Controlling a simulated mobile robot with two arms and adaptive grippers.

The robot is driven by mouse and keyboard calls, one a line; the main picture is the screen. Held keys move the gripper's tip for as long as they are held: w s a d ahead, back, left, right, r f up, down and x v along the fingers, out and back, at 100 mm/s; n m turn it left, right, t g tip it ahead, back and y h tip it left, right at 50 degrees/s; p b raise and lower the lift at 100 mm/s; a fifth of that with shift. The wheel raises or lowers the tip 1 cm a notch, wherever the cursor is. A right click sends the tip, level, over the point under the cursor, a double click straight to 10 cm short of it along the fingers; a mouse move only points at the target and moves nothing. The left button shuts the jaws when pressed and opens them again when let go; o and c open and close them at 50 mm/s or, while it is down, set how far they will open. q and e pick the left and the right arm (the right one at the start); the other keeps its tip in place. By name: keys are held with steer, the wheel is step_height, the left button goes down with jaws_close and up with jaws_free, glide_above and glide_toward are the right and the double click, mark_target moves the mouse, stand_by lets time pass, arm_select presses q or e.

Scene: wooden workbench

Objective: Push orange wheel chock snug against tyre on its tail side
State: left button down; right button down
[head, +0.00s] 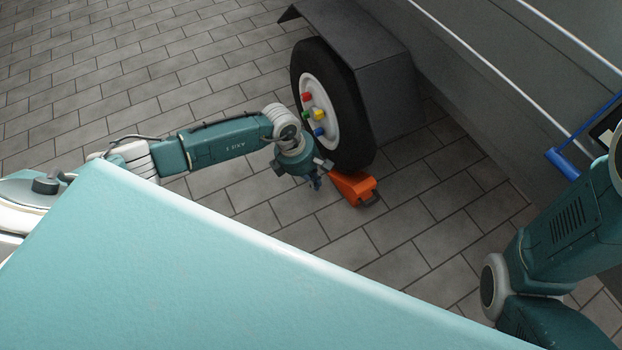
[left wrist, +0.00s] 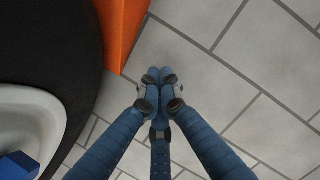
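The orange wheel chock (head: 357,189) sits on the paved floor at the foot of the black tyre (head: 345,110). Its narrow end meets the tyre's lower edge in the head view; I cannot tell whether they touch. In the left wrist view the chock (left wrist: 121,28) borders the dark tyre (left wrist: 50,45) at the top left. My left gripper (head: 317,184) points down just left of the chock in the head view. In the left wrist view its blue fingers (left wrist: 153,78) are together with nothing between them, close to the chock's edge. My right gripper is out of view.
The white wheel rim (head: 318,112) carries coloured lug nuts (head: 308,97). A grey fender (head: 335,35) and the grey vehicle side (head: 470,90) stand above and right of the wheel. A blue handle (head: 562,163) shows at the right. Bare paving (head: 300,235) lies in front of the chock.

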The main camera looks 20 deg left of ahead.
mark_target(331, 191)
arm_select(q)
steer(key=b+x, duration=0.1)
steer(key=x, duration=0.2)
steer(key=shift+s, duration=0.1)
steer(key=d+b, duration=0.1)
steer(key=w+d+b, duration=0.1)
steer(key=d, duration=0.1)
steer(key=shift+w, duration=0.15)
steer(key=shift+w+d+r+b, duration=0.2)
steer(key=shift+d+b, duration=0.15)
